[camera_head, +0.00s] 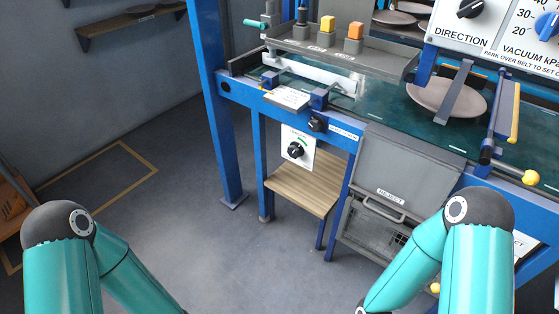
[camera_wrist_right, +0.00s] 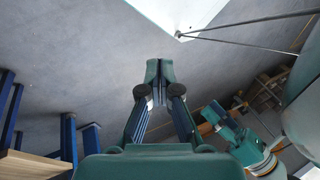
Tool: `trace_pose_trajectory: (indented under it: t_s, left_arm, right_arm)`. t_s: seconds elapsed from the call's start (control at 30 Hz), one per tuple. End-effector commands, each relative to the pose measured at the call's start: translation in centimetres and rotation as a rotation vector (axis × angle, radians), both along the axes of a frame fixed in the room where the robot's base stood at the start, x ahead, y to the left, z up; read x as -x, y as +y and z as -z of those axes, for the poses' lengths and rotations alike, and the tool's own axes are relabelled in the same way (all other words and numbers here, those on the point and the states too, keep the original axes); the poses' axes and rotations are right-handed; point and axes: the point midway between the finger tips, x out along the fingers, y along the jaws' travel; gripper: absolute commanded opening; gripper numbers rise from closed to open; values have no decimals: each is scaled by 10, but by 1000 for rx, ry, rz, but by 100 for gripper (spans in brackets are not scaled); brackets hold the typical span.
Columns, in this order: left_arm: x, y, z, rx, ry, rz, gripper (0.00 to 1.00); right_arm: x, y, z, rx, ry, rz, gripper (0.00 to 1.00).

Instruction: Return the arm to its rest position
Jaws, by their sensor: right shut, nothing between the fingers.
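My right gripper (camera_wrist_right: 158,72) is in the middle of the right wrist view. Its two fingers meet at the tips, with nothing between them, and only grey floor shows beyond. In the head view my right arm comes in at the lower right, and its gripper is below the frame. My left arm comes in at the lower left of the head view, with its gripper also out of that view. What looks like my left gripper (camera_wrist_right: 222,122) shows at the right of the right wrist view, too small to read its fingers.
A blue-framed belt machine (camera_head: 290,115) fills the right of the head view, with a plate (camera_head: 446,96) on its dark belt. Below it are a wooden shelf (camera_head: 300,188) and a grey reject bin (camera_head: 392,172). Open floor (camera_head: 190,225) lies left of the machine.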

Motion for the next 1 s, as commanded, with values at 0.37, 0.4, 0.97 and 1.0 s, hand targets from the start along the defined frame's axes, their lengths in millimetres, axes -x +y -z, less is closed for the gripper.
trace_pose_trajectory:
  t_s: [0.37,0.4,0.97,1.0]
  left_arm:
    - [0,0,0,0,0,0,40]
    - [0,0,-20,0,1,0,40]
    - [0,0,-158,0,0,0,40]
    - [0,0,-163,0,0,0,40]
  right_arm:
    - [-37,-12,9,104,165,923,0]
    - [-37,-12,-12,104,163,918,0]
    - [-37,-12,-149,104,163,909,0]
    - [-37,-12,-154,104,163,909,0]
